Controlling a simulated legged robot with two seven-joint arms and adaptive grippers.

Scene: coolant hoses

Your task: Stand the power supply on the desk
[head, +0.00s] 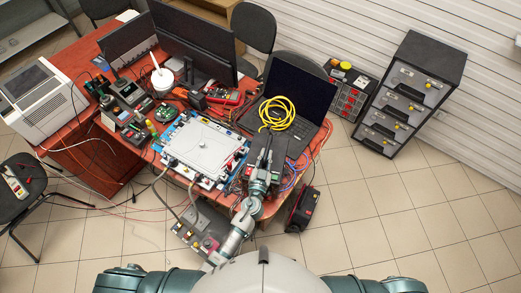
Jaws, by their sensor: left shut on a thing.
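My left gripper (264,160) reaches over the front right of the desk (133,165), by the front of the open laptop (297,98). It is shut on a dark thing (272,146); the fingers and arm hide much of it, and I cannot tell if it is the power supply or if it touches the desk. A grey boxy unit with knobs and a red part (196,234) sits at the desk's front edge, partly behind my left arm; what it rests on is unclear. My right gripper is out of view.
A white framed board (203,145) lies left of my gripper. A yellow cable coil (277,112) lies on the laptop. Loose hoses and cables crowd the desk's front. A black and red case (303,208) and a drawer cabinet (410,95) stand on the floor.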

